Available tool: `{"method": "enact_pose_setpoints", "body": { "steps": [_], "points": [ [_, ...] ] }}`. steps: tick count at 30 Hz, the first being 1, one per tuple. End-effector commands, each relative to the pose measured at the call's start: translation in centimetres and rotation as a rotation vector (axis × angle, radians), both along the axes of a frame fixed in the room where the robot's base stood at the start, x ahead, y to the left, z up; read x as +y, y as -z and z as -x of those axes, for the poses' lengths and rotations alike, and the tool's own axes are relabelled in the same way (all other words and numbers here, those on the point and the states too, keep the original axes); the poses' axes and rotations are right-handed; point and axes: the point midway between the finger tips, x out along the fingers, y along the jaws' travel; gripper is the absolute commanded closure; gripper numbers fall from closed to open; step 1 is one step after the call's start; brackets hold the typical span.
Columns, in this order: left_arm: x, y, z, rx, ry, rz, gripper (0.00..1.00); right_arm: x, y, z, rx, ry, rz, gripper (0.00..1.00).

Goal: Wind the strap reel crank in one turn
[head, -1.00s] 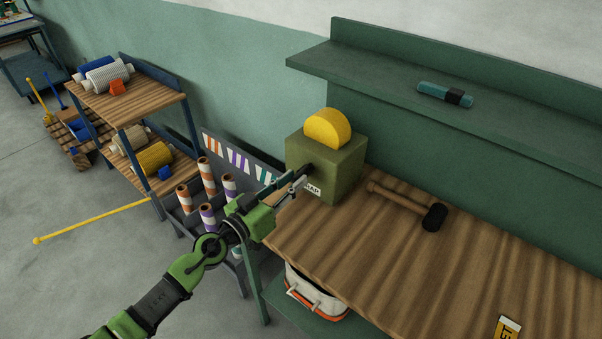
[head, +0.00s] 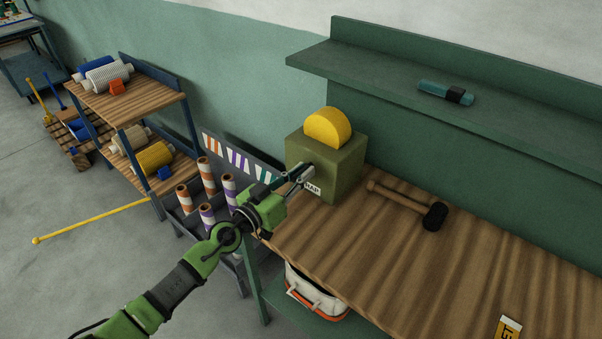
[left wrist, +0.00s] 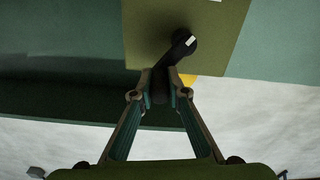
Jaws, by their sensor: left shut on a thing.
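The strap reel is an olive green box (head: 338,165) with a yellow half-disc (head: 327,128) on top, on the left end of the wooden bench. A label ending in "AP" shows on its front, partly covered. My left gripper (head: 303,175) is at the front face of the box. In the left wrist view the dark crank (left wrist: 184,45) has its hub on the box (left wrist: 145,35), and its handle (left wrist: 160,85) sits between my left fingertips (left wrist: 159,92), which are shut on it. The right gripper is in neither view.
A mallet (head: 405,203) lies on the bench (head: 370,255) right of the box. A teal and black item (head: 445,92) lies on the shelf above. A rack of striped rolls (head: 207,178) stands left of the bench, close to my left arm.

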Motion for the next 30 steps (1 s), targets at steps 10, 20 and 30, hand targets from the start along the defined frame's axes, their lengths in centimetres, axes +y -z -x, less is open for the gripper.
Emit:
{"method": "enact_pose_setpoints", "body": {
  "steps": [10, 20, 30],
  "points": [
    [-0.5, 0.5, 0.4, -0.079, 0.000, -0.109, 1.00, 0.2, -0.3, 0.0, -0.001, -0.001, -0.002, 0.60],
    [-1.1, 1.4, 0.8, -0.211, -0.001, -0.290, 1.00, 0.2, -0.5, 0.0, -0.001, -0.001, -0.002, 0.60],
    [-1.4, 2.3, 1.1, -0.322, -0.001, -0.446, 1.00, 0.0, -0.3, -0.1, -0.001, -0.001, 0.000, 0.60]
  ]
}}
